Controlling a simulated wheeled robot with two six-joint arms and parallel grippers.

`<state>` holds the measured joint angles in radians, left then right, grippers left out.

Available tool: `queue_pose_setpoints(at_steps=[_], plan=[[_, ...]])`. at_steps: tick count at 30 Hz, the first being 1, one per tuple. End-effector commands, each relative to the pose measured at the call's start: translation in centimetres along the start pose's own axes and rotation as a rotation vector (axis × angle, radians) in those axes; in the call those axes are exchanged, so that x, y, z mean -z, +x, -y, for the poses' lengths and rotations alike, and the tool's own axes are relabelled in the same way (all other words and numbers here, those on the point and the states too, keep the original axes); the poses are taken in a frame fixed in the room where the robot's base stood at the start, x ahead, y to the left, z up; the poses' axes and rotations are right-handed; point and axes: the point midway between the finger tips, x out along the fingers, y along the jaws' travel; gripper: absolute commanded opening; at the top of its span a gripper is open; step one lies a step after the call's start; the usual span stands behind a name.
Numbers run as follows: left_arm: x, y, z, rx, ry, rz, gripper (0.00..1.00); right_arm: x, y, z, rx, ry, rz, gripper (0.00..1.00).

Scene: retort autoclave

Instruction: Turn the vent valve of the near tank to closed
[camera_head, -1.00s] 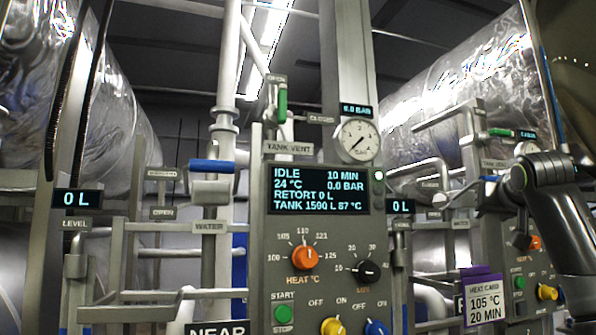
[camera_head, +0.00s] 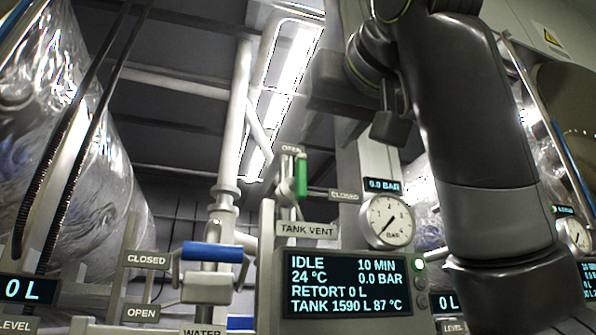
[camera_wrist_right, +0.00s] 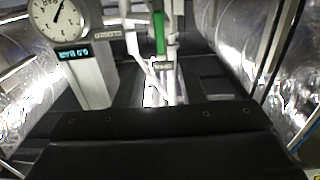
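The tank vent valve has a green handle (camera_head: 300,178) that stands upright, its top by the OPEN label (camera_head: 292,150). The CLOSED label (camera_head: 345,196) is to its right. The handle also shows in the right wrist view (camera_wrist_right: 158,32), at the top and past the dark gripper body. My right gripper (camera_head: 355,103) is above and to the right of the handle, apart from it. Its fingers are not clear in either view, so I cannot tell if they are open. My left gripper is out of view.
A pressure gauge (camera_head: 390,220) and a lit display panel (camera_head: 347,284) stand right of and below the valve. A blue handle (camera_head: 212,252) is at lower left by another CLOSED label. White pipe (camera_head: 235,130) rises behind.

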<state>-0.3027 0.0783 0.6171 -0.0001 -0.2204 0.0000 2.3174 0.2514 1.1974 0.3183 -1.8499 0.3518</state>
Motion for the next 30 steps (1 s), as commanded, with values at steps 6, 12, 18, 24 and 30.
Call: queue_pose_setpoints(at_steps=[6, 12, 18, 24, 30], plan=[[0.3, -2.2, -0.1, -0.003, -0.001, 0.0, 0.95, 0.3, 5.1, 0.0, 0.0, 0.0, 0.006, 0.36], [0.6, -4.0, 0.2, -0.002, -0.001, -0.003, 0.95, 0.3, 9.4, 0.0, 0.0, 0.001, 0.005, 0.36], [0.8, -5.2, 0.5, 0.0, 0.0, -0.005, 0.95, 0.3, 12.5, -0.1, -0.001, 0.0, 0.003, 0.36], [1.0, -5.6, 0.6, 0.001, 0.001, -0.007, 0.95, 0.1, 13.9, 0.0, 0.0, -0.001, 0.001, 0.36], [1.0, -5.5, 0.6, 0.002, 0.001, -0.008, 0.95, 0.0, 14.0, 0.0, 0.0, -0.001, 0.0, 0.36]])
